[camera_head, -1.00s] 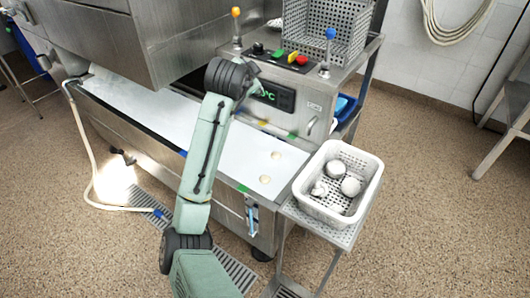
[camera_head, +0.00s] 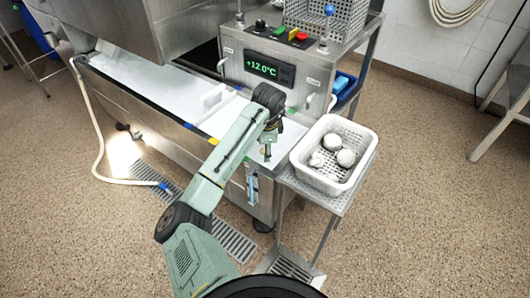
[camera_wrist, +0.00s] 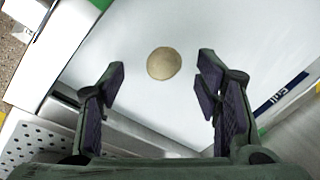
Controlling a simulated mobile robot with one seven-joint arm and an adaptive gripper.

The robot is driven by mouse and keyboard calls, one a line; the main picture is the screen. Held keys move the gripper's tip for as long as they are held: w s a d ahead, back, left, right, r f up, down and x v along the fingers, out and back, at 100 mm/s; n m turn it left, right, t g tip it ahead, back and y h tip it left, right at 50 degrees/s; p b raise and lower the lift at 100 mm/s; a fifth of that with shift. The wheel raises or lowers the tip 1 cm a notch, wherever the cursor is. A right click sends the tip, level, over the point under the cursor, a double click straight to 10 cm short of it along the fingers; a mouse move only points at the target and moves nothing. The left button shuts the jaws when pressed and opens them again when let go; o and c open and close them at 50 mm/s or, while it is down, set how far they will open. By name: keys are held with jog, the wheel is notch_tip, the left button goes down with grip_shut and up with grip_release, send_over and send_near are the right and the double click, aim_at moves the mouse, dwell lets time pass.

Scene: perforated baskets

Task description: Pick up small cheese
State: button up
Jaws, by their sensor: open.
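A small round beige cheese (camera_wrist: 164,63) lies flat on the smooth white surface (camera_wrist: 150,110) in the wrist view. My gripper (camera_wrist: 159,82) is open and empty, its two dark fingers spread to the left and right. The cheese is a little beyond the fingertips, roughly midway between them and apart from both. In the head view my gripper (camera_head: 268,152) points down over the right end of the white surface, beside the basket. There my arm and gripper largely hide the cheese.
A white perforated basket (camera_head: 300,170) holds several pale round pieces (camera_head: 346,158) on a metal stand to the right. The machine's control box (camera_head: 270,68) rises behind my gripper, with a display reading +12.0°C. A metal perforated basket (camera_head: 345,15) stands above it.

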jog(key=shift+x, duration=1.8)
jog(key=shift+w, duration=0.1)
jog(key=shift+c, duration=0.6)
jog(key=c, duration=1.1)
